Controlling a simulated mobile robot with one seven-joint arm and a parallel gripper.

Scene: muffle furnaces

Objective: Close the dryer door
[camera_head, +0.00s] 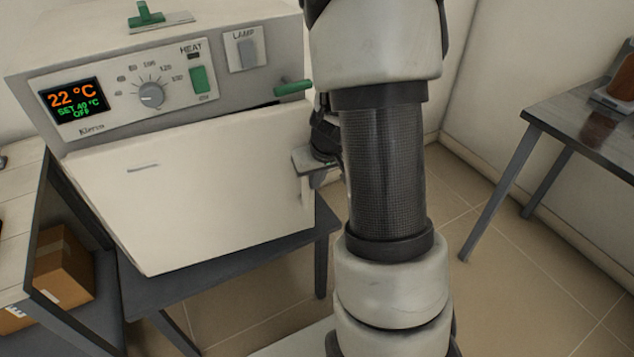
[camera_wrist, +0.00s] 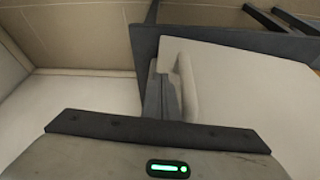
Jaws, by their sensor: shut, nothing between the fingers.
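The door panel (camera_wrist: 245,90) fills the right of that view. In the head view, my arm stands right of the door and its fingertips are mostly hidden.
The dryer stands on a dark table (camera_head: 225,275). A shelf with a cardboard box (camera_head: 62,265) is at the left. Another table (camera_head: 590,125) stands at the right. Tiled floor (camera_head: 500,270) is open between the tables. A green lever (camera_head: 292,88) juts out above the door.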

